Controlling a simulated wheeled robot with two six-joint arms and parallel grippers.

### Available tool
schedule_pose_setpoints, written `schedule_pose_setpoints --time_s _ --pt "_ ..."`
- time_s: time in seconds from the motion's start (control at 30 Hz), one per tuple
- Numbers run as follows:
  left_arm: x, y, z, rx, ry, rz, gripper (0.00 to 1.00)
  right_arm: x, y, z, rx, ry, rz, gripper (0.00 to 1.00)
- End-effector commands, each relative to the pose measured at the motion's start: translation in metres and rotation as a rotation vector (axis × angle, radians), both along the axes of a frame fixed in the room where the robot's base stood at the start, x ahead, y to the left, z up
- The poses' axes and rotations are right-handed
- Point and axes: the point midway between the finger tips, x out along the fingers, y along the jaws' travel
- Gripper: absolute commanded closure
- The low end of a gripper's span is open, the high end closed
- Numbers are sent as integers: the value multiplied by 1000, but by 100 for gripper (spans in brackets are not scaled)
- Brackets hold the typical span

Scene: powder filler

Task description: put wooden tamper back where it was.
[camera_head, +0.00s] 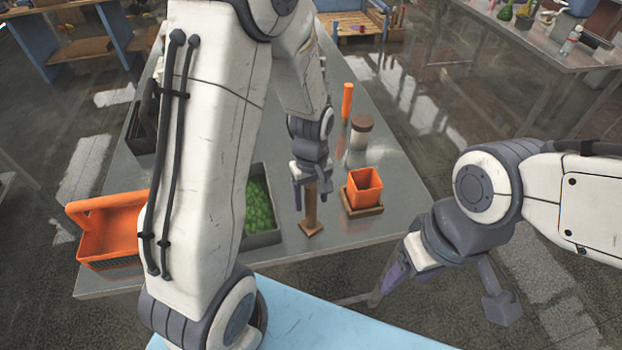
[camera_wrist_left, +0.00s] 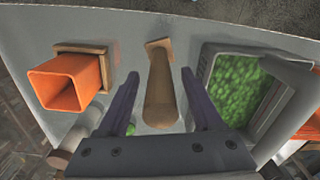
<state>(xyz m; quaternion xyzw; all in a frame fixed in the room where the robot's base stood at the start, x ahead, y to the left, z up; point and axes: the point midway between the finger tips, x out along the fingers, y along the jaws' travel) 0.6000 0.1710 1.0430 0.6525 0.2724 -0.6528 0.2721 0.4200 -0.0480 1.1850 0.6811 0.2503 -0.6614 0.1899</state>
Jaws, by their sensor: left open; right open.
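The wooden tamper (camera_head: 311,212) stands upright on the grey table, its square base down, between the orange cup and the tray of green pieces. My left gripper (camera_head: 312,198) is open around its upper part. In the left wrist view the tamper (camera_wrist_left: 161,90) shows between the two spread fingers (camera_wrist_left: 160,108), with a gap visible on each side. The top of the tamper is hidden by the gripper in the head view. My right gripper (camera_head: 443,292) is open and empty, off the table's right front corner.
An orange square cup (camera_head: 364,190) sits on a wooden base (camera_head: 350,206) right of the tamper. A dark tray (camera_head: 272,238) of green pieces is to its left. A brown-lidded jar (camera_head: 360,132) and an orange cylinder (camera_head: 347,101) stand behind. An orange basket (camera_head: 105,232) is far left.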

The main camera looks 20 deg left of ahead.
Motion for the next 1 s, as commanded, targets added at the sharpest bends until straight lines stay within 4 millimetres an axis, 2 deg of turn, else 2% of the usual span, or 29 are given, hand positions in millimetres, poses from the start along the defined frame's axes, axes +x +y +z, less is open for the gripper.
schedule_pose_setpoints --time_s 0.2,0.33,0.53,0.63,0.77,0.8,0.9,1.0 --pt "2 0 49 -1 -11 0 33 0 0 -5 0 0 0 36" --pt "1 0 74 0 -8 0 33 0 0 -7 0 0 0 36" --pt "0 0 98 -1 -4 -1 33 0 0 -8 0 0 0 36" --pt "-6 -11 106 -4 -6 -66 33 0 0 -8 0 0 0 36" --pt "-41 -55 120 -19 -19 -377 33 0 0 -8 0 0 0 36" --pt "-58 -70 124 -25 -26 -512 33 0 0 -8 0 0 0 36" --pt "-102 -100 131 -43 -41 -847 33 0 0 -8 0 0 0 36" --pt "-142 -116 134 -58 -52 -1132 33 0 0 -8 0 0 0 36"
